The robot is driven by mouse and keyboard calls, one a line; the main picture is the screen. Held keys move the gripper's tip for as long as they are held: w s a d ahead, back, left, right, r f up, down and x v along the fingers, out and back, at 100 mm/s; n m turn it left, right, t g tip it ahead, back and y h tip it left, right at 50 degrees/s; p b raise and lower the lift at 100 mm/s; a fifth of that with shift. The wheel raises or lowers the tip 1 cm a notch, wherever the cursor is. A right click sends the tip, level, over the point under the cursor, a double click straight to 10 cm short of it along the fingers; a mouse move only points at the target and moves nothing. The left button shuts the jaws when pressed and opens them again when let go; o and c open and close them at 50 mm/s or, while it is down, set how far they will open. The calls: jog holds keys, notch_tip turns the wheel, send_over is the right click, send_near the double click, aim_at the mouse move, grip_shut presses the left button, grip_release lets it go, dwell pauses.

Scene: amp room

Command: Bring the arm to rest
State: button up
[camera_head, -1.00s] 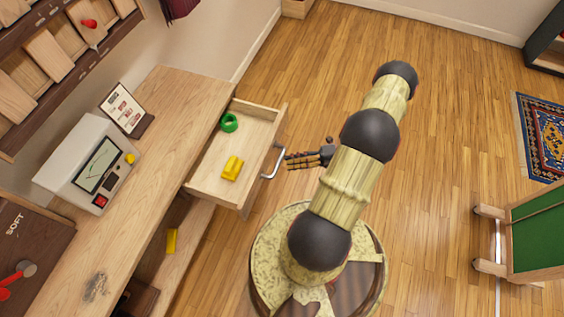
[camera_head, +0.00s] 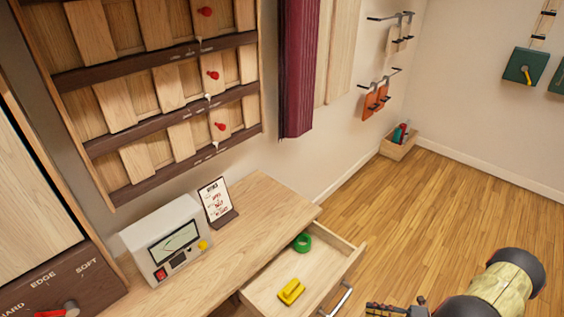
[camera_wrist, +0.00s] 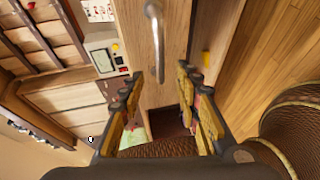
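My gripper (camera_head: 396,309) shows at the bottom edge of the head view, partly cut off, just right of the open drawer's handle. In the wrist view my gripper (camera_wrist: 160,108) has its two fingers spread wide apart with nothing between them. The drawer's metal handle (camera_wrist: 154,40) lies ahead of the fingers, apart from them. My arm's dark and pale links are at the lower right of the head view.
The open drawer (camera_head: 350,262) holds a green ring (camera_head: 303,243) and a yellow block (camera_head: 291,291). A white device (camera_head: 163,240) and a sign (camera_head: 216,201) stand on the wooden bench (camera_head: 262,204). A small crate (camera_head: 398,146) sits by the far wall. The floor at right is clear.

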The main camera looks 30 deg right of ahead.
jog(key=shift+n, duration=0.3)
jog(key=s+a+n+g, duration=0.5)
jog(key=n, duration=0.7)
jog(key=w+a+r+n+g+h, duration=0.2)
jog(key=w+a+r+n+h, duration=0.15)
jog(key=r+n, duration=0.65)
jog(key=w+a+r+n+g+h, duration=0.2)
jog(key=a+r+n+h, duration=0.15)
jog(key=r+n, duration=0.65)
jog(key=w+a+r+n+g+h, duration=0.3)
jog(key=a+r+n, duration=0.3)
jog(key=r, duration=0.7)
jog(key=a+r+n+t+h, duration=0.1)
jog(key=a+r+n+t, duration=0.4)
jog(key=a+r, duration=0.8)
jog(key=a+n, duration=0.1)
jog(key=n, duration=0.1)
jog(key=shift+a+r+n+t, duration=0.2)
jog(key=shift+r+n+t, duration=0.1)
jog(key=shift+n+t, duration=0.1)
